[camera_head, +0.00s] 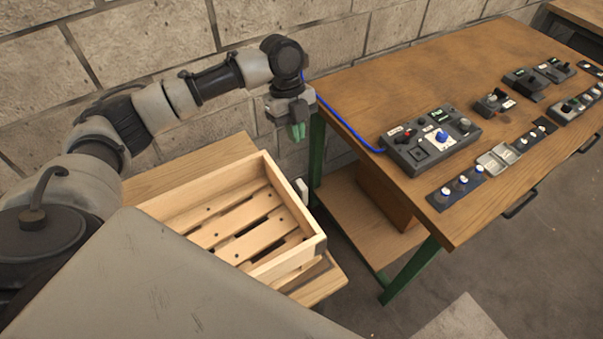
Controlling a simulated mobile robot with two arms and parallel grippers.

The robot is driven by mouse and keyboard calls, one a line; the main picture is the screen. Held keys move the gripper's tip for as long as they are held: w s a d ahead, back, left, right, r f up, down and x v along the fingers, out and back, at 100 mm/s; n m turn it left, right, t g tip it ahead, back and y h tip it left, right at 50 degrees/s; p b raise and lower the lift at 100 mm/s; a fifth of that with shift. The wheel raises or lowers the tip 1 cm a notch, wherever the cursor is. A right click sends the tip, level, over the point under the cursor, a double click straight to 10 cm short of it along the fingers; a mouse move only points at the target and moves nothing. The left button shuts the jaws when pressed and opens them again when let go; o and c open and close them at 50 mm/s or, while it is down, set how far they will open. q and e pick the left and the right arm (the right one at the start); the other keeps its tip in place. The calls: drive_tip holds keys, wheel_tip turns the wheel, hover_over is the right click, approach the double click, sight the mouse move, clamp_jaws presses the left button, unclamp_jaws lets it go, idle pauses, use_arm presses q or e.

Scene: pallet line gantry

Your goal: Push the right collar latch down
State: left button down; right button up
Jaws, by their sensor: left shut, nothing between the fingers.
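A wooden pallet collar (290,194) sits on a slatted pallet (235,232), on a wooden surface. A small white part (302,190) shows beside the collar's right wall, and a dark fitting (320,246) is at its near right corner. I cannot tell for sure which of them is the right latch, or whether it is up or down. My left gripper (297,133) has green fingertips pointing down, shut and empty. In the picture it is above the collar's far right end, apart from it. My right gripper is not in view.
A wooden workbench (400,80) with green legs stands to the right. It carries a grey control box (430,140) with a blue cable and several switch panels. A block wall (120,50) is behind.

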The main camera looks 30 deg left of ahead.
sight(300, 182)
use_arm(q)
drive_tip(key=p+x, duration=0.1)
drive_tip(key=x, duration=0.3)
drive_tip(key=p+x, duration=0.1)
drive_tip(key=x, duration=0.3)
drive_tip(key=a+p+x, duration=0.1)
drive_tip(key=x, duration=0.3)
drive_tip(key=shift+w+f+p, duration=0.1)
drive_tip(key=shift+w+p, duration=0.1)
drive_tip(key=shift+p, duration=0.15)
drive_tip(key=shift+f, duration=0.45)
drive_tip(key=shift+f, duration=0.1)
wheel_tip(300, 182, down, 4)
drive_tip(key=b, duration=0.3)
drive_tip(key=shift+s+d, duration=0.1)
drive_tip(key=shift+s, duration=0.05)
